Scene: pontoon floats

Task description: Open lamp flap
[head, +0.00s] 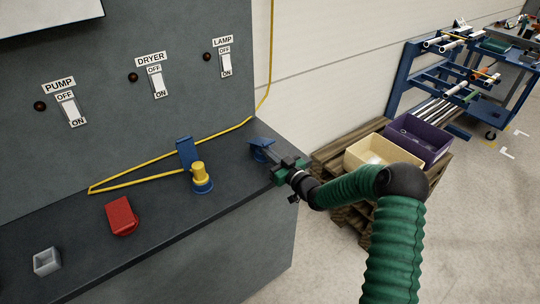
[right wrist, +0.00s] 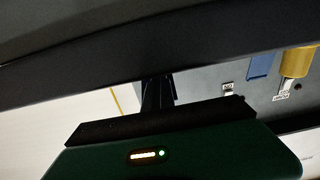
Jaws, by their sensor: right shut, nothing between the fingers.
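My right gripper (head: 270,156) is shut and empty at the right end of the dark bench. Its fingertips are at a small tilted blue plate (head: 262,146), which may be the lamp flap; I cannot tell whether they touch. In the right wrist view the shut dark fingers (right wrist: 158,95) point away from the camera, and a dark band hides much above them. The lamp switch (head: 225,62), a white rocker under a LAMP label, is on the grey panel with a dark red light (head: 207,57) beside it. My left gripper is not in view.
On the bench top (head: 160,205) are an upright blue plate (head: 186,152), a yellow cylinder on a blue base (head: 200,176), a red block (head: 122,216) and a grey square cup (head: 46,262). A yellow cable (head: 135,182) lies behind. Bins (head: 372,150) stand on a pallet at right.

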